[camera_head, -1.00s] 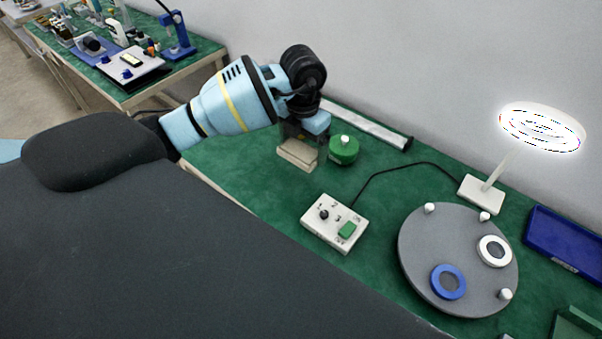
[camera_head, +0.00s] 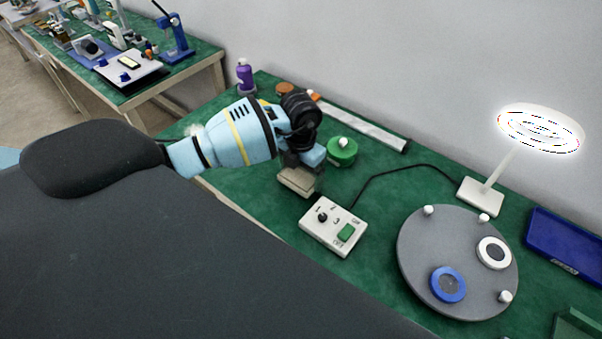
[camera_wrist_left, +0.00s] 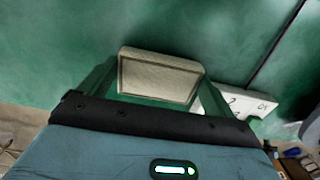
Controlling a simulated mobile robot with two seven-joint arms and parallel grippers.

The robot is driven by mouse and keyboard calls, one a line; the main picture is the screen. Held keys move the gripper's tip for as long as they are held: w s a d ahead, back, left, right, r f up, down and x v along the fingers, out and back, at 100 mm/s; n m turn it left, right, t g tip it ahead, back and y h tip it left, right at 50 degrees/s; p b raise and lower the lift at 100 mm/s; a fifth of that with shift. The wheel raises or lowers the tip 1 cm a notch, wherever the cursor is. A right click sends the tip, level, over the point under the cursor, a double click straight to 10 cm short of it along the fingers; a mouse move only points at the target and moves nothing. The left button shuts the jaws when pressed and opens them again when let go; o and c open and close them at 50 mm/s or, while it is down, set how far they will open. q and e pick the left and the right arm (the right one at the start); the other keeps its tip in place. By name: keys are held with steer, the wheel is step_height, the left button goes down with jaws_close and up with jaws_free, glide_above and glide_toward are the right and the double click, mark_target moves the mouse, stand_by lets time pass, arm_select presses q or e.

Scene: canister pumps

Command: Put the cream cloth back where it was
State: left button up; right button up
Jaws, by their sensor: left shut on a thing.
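The cream cloth (camera_head: 297,181) looks like a flat beige folded block. My left gripper (camera_head: 299,169) is shut on it, just behind the white control box in the head view. In the left wrist view the cloth (camera_wrist_left: 158,78) sits between the two fingers of the left gripper (camera_wrist_left: 155,88), over green table surface. I cannot tell whether the cloth touches the table. My right gripper is in neither view.
The control box (camera_head: 333,226) stands close by, with a cable to a lamp (camera_head: 481,196). A green round container (camera_head: 342,153) is just right of the gripper. A grey turntable (camera_head: 425,262) and blue tray (camera_head: 562,246) lie right. A purple bottle (camera_head: 245,75) stands behind.

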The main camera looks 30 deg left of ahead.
mark_target(301, 175)
arm_select(q)
steer(key=shift+f, duration=0.5)
steer(key=shift+f, duration=0.1)
steer(key=o, duration=0.6)
step_height(301, 175, up, 12)
steer(key=shift+r+p, duration=0.1)
steer(key=shift+p, duration=0.2)
